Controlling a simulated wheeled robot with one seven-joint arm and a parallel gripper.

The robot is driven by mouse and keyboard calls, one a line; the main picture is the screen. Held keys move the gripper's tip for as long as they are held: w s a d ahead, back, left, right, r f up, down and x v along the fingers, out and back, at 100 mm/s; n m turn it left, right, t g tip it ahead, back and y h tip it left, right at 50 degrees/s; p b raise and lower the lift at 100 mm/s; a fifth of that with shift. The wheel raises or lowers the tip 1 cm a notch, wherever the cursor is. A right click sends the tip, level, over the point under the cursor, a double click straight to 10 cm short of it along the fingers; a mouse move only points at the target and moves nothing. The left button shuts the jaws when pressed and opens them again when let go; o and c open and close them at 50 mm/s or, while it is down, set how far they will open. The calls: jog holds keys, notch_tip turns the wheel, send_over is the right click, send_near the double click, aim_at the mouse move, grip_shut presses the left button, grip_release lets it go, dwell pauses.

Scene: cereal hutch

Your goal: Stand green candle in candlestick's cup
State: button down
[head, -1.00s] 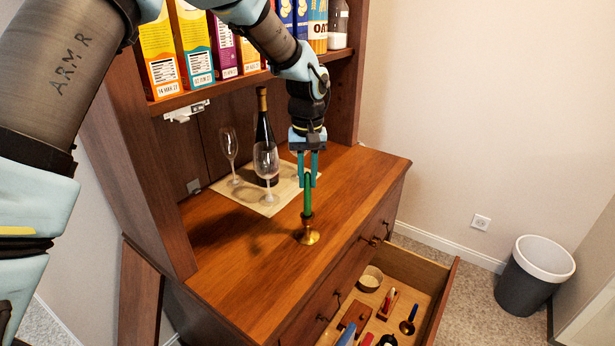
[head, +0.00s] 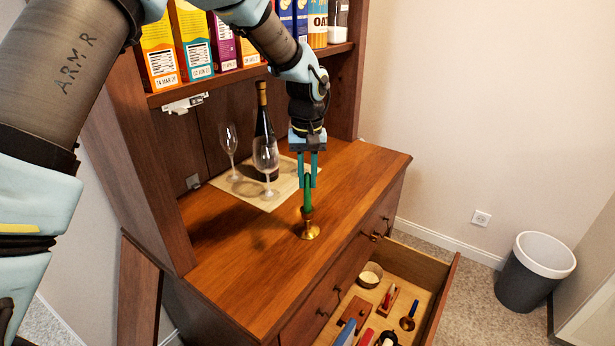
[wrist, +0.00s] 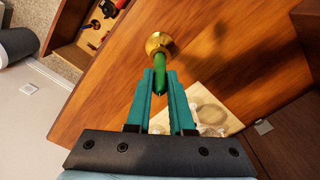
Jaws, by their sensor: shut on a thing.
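The green candle (head: 308,192) stands upright over the brass candlestick (head: 310,231) on the hutch's wooden counter. Its lower end meets the candlestick's cup; I cannot tell how deep it sits inside. My gripper (head: 308,180) points down and is shut on the candle's upper part. In the wrist view the candle (wrist: 159,72) runs from between the teal fingers (wrist: 160,84) to the candlestick (wrist: 159,44), whose round brass base shows around it.
Two wine glasses (head: 265,157) and a dark bottle (head: 264,115) stand on a pale mat (head: 277,200) behind the candlestick. Cereal boxes (head: 197,45) fill the shelf above. An open drawer (head: 433,270) with small items juts out at the front right. The counter's front left is clear.

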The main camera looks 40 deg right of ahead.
jog(key=shift+f, duration=0.4)
jog(key=c, duration=0.7)
grip_release()
jog(key=shift+o, duration=0.3)
jog(key=shift+o, duration=1.2)
jog(key=shift+r, duration=0.1)
jog(key=shift+r+p, duration=1.5)
jog(key=shift+r, duration=1)
